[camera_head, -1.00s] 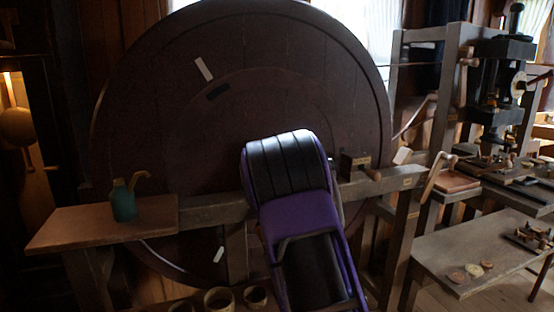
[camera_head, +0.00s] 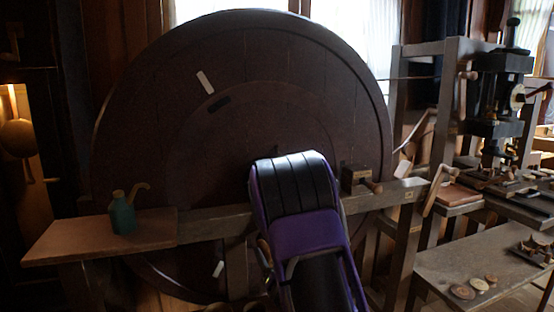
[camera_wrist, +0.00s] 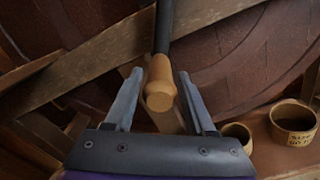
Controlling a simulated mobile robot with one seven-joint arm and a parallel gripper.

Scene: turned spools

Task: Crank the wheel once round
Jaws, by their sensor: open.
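The large dark round wooden wheel (camera_head: 150,130) stands upright behind a timber frame in the head view; a white mark (camera_head: 206,82) is on its upper left. My purple and black arm covers part of its lower middle, and my gripper is hidden there. In the wrist view the wheel (camera_wrist: 220,60) fills the background. My gripper (camera_wrist: 160,88) is open, its two fingers on either side of a light wooden crank handle (camera_wrist: 160,82) on a dark rod. Whether a finger touches the handle cannot be told.
A wooden shelf (camera_head: 80,240) at left holds a green bottle (camera_head: 122,215). A wooden beam (camera_head: 210,219) crosses before the wheel. Round wooden pots (camera_wrist: 292,122) sit low at right in the wrist view. A bench (camera_head: 440,270) stands at the right.

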